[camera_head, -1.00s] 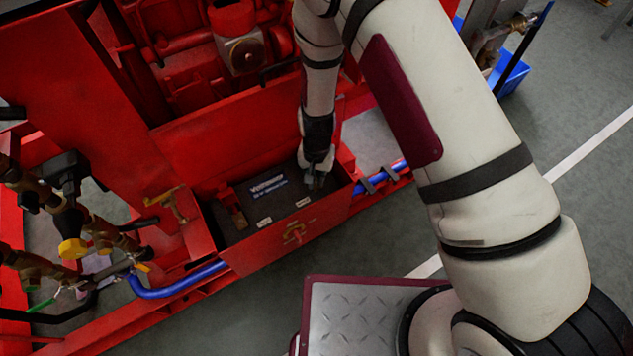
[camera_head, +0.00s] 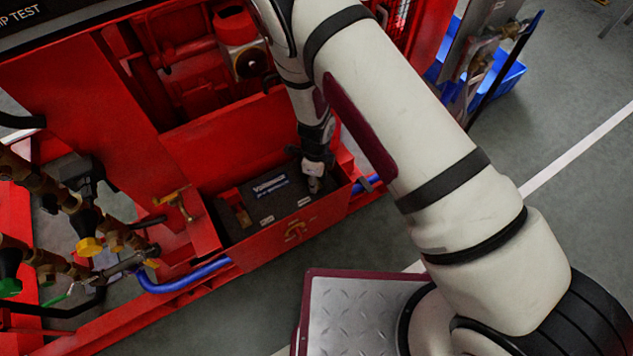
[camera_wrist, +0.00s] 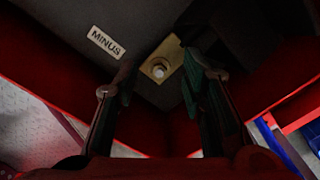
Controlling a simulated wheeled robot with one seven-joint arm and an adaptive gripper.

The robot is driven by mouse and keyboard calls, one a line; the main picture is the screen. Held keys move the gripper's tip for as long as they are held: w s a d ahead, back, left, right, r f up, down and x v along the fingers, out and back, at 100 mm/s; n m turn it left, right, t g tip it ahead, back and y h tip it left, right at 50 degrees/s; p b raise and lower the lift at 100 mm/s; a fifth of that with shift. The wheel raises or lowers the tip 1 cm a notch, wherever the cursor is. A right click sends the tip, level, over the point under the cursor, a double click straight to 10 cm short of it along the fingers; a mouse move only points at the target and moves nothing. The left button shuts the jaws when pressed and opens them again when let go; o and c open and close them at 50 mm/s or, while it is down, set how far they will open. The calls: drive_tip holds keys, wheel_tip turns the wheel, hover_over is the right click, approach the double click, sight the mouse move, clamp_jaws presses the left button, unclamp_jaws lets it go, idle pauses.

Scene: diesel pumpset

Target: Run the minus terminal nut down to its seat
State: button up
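The dark battery (camera_head: 280,205) sits in a red box (camera_head: 275,250) and shows a maker's label on its top. In the wrist view a white MINUS label (camera_wrist: 106,42) lies on the battery top. Right of it is a brass-coloured terminal plate (camera_wrist: 170,52) with the pale minus terminal nut (camera_wrist: 158,70) on it. My gripper (camera_wrist: 158,68) is open, one finger on each side of the nut, with visible gaps to it. How high the fingertips are above the nut is hard to tell. In the head view my gripper (camera_head: 315,184) is over the battery's right end.
Red box walls enclose the battery closely. A blue hose (camera_head: 185,278) runs along the red frame. Brass valves and pipes (camera_head: 88,225) stand at the left. A blue bin (camera_head: 505,78) stands at the back right. Grey floor is open at the right.

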idle(0.5)
drive_tip(key=shift+r+p, duration=2.6)
drive_tip(key=shift+r, duration=1)
